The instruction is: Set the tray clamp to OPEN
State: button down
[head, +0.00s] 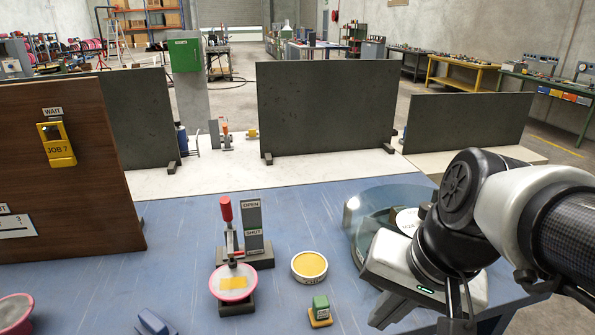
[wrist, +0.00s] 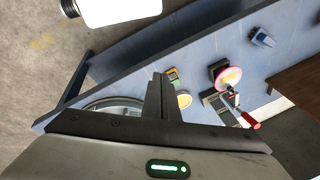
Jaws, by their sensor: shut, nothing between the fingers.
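The tray clamp (head: 227,240) stands on the blue table, left of centre in the head view, with its red handle (head: 226,208) upright. Beside it is a grey plate (head: 252,226) marked OPEN at the top and SHUT lower down. The clamp's arm reaches over a pink-rimmed round piece (head: 233,295); I cannot tell whether it presses on it. In the wrist view the red handle (wrist: 250,121) and pink-rimmed piece (wrist: 218,69) show at the right. My gripper (wrist: 161,80) is shut and empty, well to the right of the clamp in the head view, touching nothing I can see.
A yellow-topped round tin (head: 309,266) and a small green-and-yellow block (head: 320,311) lie between clamp and gripper. A brown board (head: 75,175) stands left; dark panels (head: 325,107) stand behind.

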jog(key=w+a+f+m+g+y+b, duration=0.1)
jog(key=w+a+f+m+g+y, duration=0.15)
jog(key=a+m+y, duration=0.4)
jog(key=w+a+f+m+g+y, duration=0.2)
jog(key=a+m+g+y, duration=0.1)
jog(key=a+m, duration=0.55)
jog(key=w+f+m+t+y, duration=0.2)
jog(key=w+m+t+y, duration=0.2)
jog(key=w+m, duration=0.4)
jog(key=w+a+f+m+t+y+b, duration=0.1)
jog(key=w+f+m+t+y, duration=0.1)
jog(key=w+m, duration=0.6)
jog(key=shift+w+a+m+t+y+b, duration=0.25)
jog(key=shift+w+m+t+y+b, duration=0.1)
jog(key=shift+m+t+y, duration=0.65)
jog(key=shift+a+f, duration=0.1)
jog(key=w+b+x, duration=0.1)
jog(key=w+x, duration=0.1)
jog(key=x, duration=1)
jog(key=shift+w+r, duration=0.2)
jog(key=shift+w, duration=0.25)
